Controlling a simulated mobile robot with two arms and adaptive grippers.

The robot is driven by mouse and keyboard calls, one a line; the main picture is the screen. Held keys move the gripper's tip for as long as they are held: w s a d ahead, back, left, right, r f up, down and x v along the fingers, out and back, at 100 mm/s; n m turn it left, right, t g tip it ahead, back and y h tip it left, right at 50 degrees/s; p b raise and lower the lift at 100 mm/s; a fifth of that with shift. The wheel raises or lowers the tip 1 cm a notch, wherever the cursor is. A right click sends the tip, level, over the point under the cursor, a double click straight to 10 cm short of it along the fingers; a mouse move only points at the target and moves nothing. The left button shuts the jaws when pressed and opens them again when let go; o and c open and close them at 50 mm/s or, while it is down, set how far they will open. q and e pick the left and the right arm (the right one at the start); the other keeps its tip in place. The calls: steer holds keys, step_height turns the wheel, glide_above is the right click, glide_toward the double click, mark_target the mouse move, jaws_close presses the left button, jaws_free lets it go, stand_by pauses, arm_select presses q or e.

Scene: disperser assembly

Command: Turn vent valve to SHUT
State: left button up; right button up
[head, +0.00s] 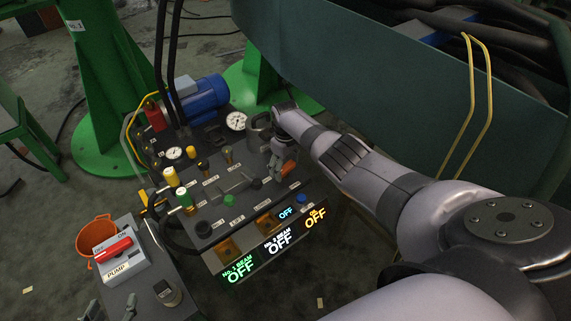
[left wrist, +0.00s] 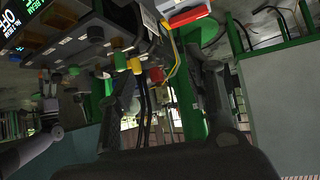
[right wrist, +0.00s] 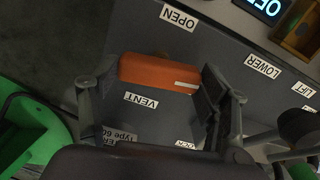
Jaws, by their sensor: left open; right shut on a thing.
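The orange vent valve handle (right wrist: 158,72) lies between the fingers of my right gripper (right wrist: 152,84) in the right wrist view, over the dark panel. A white mark shows on the handle. The VENT label (right wrist: 141,100) is beside it and the OPEN label (right wrist: 179,18) is further up. No SHUT label can be read. In the head view the handle (head: 288,168) shows at the panel's right end under my right gripper (head: 280,160). My left gripper (head: 110,308) is open and empty at the lower left, near the pump box (head: 120,265); its spread fingers show in the left wrist view (left wrist: 170,85).
The control panel (head: 225,212) carries several knobs, small levers and gauges (head: 236,121). Lit OFF displays (head: 280,240) are on its front. A blue motor (head: 203,97) and green stands (head: 105,90) are behind. An orange bucket (head: 95,235) is left of the pump box.

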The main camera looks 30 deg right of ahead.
mark_target(286, 167)
arm_select(q)
steer(key=shift+s+a+f+g, duration=0.3)
steer(key=shift+s+f+g, duration=0.3)
steer(key=shift+s, duration=0.25)
arm_select(e)
steer(key=shift+m, duration=1)
steer(key=o, duration=1.2)
steer(key=shift+c, duration=0.2)
steer(key=shift+r, duration=0.1)
step_height(286, 167, up, 12)
